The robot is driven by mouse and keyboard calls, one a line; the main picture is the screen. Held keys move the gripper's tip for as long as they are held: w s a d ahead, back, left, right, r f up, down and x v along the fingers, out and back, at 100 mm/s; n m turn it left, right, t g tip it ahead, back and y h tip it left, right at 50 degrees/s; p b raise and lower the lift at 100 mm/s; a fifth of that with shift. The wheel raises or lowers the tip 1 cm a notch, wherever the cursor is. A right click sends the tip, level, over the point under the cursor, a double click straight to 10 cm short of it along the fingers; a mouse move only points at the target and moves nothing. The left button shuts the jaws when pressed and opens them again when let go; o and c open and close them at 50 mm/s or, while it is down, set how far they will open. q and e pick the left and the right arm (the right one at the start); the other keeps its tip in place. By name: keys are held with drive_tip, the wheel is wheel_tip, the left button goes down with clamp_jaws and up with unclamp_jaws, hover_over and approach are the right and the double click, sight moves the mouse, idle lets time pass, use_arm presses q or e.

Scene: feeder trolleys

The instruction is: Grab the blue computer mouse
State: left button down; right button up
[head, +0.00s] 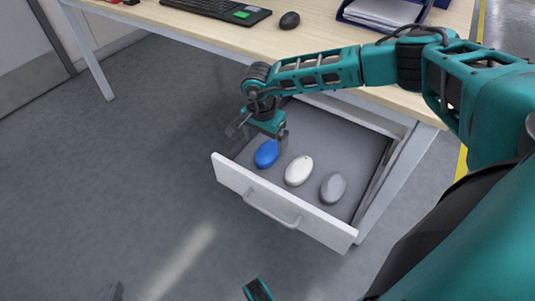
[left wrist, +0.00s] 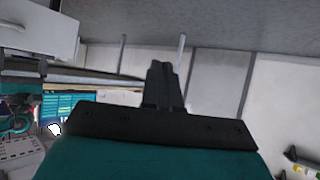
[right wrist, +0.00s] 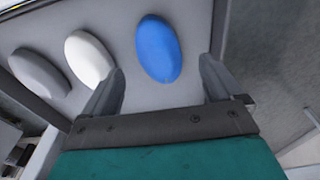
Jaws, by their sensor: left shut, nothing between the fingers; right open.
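The blue computer mouse (head: 266,154) lies in the open drawer (head: 285,218), leftmost of three mice. It also shows in the right wrist view (right wrist: 158,48), ahead of and between my right gripper's spread fingers. My right gripper (head: 259,136) is open and empty over the drawer's left side, just above the blue mouse; in its wrist view (right wrist: 161,72) the fingers appear apart from the mouse. My left gripper (left wrist: 162,66) is shut and empty in its own wrist view, away from the mice.
A white mouse (head: 299,170) and a grey mouse (head: 333,187) lie right of the blue one. The drawer's front and side walls surround them. On the desk (head: 225,32) are a keyboard (head: 215,6), a black mouse (head: 289,20) and a paper tray (head: 348,18).

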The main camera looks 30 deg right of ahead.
sight(267, 149)
drive_tip(key=f, duration=0.1)
drive_tip(key=f+b, duration=0.1)
drive_tip(key=f, duration=0.2)
drive_tip(key=shift+w+d+f, duration=0.1)
drive_tip(key=shift+d+f, duration=0.05)
drive_tip(key=shift+d, duration=0.15)
drive_tip(key=c, duration=1.2)
drive_tip(key=shift+o, duration=0.2)
